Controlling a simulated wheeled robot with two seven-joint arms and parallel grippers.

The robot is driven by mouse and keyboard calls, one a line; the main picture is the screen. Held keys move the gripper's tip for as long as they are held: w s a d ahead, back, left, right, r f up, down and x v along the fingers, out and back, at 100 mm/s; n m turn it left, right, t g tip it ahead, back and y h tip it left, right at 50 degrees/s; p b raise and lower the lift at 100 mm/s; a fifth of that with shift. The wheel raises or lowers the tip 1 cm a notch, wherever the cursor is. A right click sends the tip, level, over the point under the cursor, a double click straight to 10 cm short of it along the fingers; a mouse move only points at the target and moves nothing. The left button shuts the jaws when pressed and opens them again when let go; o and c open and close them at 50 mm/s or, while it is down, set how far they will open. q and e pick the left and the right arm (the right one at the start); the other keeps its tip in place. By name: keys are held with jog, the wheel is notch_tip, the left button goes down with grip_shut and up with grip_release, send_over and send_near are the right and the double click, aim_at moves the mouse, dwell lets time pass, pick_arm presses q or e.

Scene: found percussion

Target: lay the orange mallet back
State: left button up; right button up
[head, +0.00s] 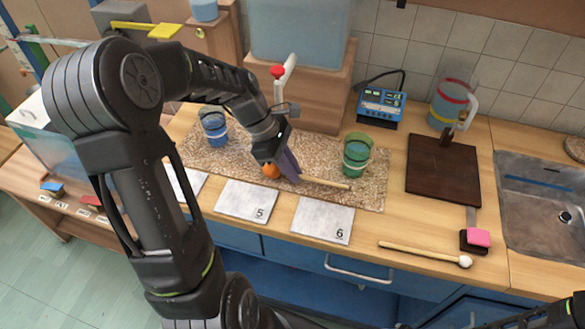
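The orange mallet has an orange head (271,171) and a pale wooden handle (328,184) that points right, over the speckled mat (225,165). My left gripper (291,171) comes down from above at the mallet, just right of its head. Its fingers hide part of the handle. I see mainly one finger side, so I cannot tell whether they are closed on the handle. I also cannot tell whether the mallet touches the mat or is slightly above it. My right gripper is out of view.
A blue cup (214,128) and a green cup (356,154) stand on the mat. Tiles 5 (246,200) and 6 (322,221) lie in front. A white-headed mallet (425,254) lies at front right. Farther right are a dark board (443,172), a pink block (478,237) and a sink (540,205).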

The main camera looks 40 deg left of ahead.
pick_arm(q)
jog(key=o, duration=0.4)
jog(key=shift+o, duration=0.2)
jog(key=v, duration=1.2)
jog(key=shift+r, duration=0.25)
jog(key=shift+f, duration=0.1)
